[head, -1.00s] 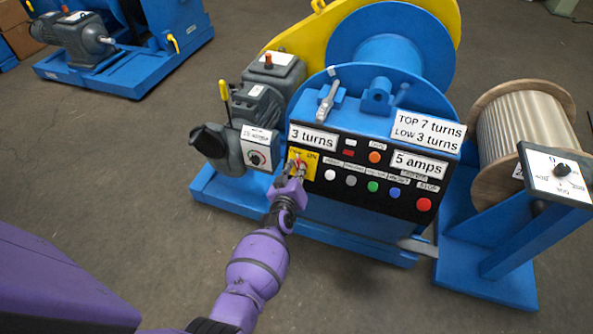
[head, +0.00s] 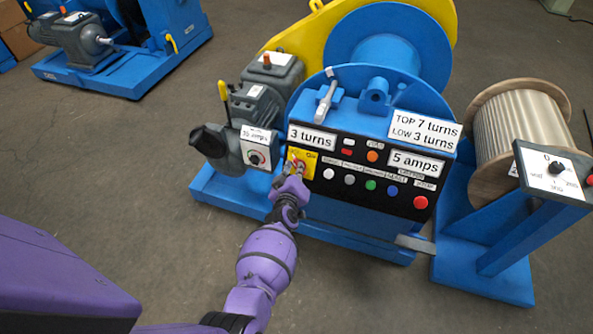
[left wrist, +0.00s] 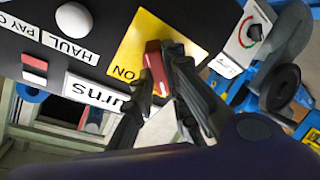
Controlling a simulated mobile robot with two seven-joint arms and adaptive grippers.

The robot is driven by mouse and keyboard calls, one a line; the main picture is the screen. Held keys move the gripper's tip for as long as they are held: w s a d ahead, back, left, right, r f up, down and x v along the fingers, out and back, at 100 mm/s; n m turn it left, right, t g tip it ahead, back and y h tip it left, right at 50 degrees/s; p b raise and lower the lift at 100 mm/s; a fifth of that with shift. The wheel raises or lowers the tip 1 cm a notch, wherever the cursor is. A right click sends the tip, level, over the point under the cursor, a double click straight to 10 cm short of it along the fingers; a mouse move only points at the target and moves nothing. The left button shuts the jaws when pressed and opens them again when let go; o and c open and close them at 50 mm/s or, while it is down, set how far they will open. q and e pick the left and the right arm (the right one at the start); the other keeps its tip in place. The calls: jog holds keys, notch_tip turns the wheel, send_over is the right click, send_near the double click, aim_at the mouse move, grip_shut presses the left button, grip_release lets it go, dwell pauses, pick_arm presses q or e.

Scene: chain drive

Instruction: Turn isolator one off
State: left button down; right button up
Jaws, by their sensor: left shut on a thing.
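The isolator is a red handle (left wrist: 155,69) on a yellow plate (head: 310,160) at the left end of the black control panel (head: 338,189). The plate also shows in the left wrist view (left wrist: 140,38), with "ON" readable beside the handle. My left gripper (head: 294,168) is at the handle, its fingers shut on it; in the left wrist view the fingers (left wrist: 160,90) lie on either side of the red handle. The gripper hides part of the handle in the head view. My right gripper is not in view.
Several buttons sit right of the isolator, among them a red one (head: 420,202). A grey motor unit (head: 222,148) with a dial box (head: 258,149) stands close on the left. A rope drum (head: 520,135) stands right. The floor in front is clear.

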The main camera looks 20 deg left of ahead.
pick_arm(q)
jog(key=c, duration=1.7)
grip_release()
jog(key=v, duration=0.7)
jog(key=shift+s, duration=0.25)
jog(key=shift+a, duration=0.1)
